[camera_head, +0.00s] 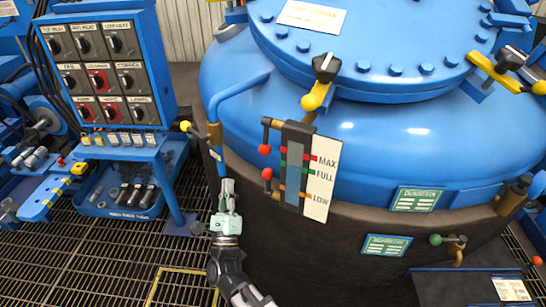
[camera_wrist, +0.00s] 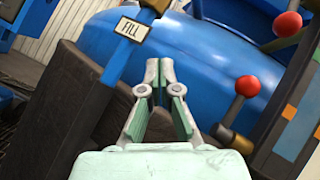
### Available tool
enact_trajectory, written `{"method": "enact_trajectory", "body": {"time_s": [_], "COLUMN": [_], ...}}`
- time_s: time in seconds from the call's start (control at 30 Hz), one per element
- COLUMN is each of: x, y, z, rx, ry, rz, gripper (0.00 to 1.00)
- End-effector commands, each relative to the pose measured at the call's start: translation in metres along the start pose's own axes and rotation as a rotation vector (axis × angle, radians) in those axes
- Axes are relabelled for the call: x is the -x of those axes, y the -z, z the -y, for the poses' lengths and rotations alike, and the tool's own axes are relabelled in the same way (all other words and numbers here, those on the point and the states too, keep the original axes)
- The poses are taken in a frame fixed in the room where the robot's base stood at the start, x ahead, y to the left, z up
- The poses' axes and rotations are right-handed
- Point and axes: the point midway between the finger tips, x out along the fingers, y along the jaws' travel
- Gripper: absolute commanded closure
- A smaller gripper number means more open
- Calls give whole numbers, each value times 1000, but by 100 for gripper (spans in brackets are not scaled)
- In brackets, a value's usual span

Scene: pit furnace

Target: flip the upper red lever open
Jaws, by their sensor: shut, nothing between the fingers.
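The upper red lever (camera_head: 264,149) is a red ball on a dark arm at the top of the level gauge (camera_head: 292,165). Its arm hangs down in the head view. In the wrist view the upper lever's red ball (camera_wrist: 287,25) is at the top right. A lower red lever (camera_head: 267,174) sits just beneath it; its ball (camera_wrist: 247,86) points up in the wrist view. My gripper (camera_head: 227,183) is to the left of and below both levers, apart from them. In the wrist view its fingertips (camera_wrist: 160,66) are together and empty.
A blue pipe with a FILL tag (camera_wrist: 132,30) and a yellow-knobbed valve (camera_head: 186,126) stands left of the gauge. The large blue furnace vessel (camera_head: 380,140) is behind. A switch panel (camera_head: 100,65) is at the left. A level card (camera_head: 319,180) is right of the gauge.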

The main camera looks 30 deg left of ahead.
Motion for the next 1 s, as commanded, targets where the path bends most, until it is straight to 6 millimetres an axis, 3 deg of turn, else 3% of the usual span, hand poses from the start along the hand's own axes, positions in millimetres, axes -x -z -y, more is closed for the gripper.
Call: {"method": "enact_trajectory", "body": {"time_s": [0.2,0.4,1.0], "x": [10,22,20], "y": [0,-1,-2], "z": [64,95,104], "rx": [-118,-185,-221], "ry": [293,448,479], "rz": [16,45,62], "gripper": [100,100,100]}}
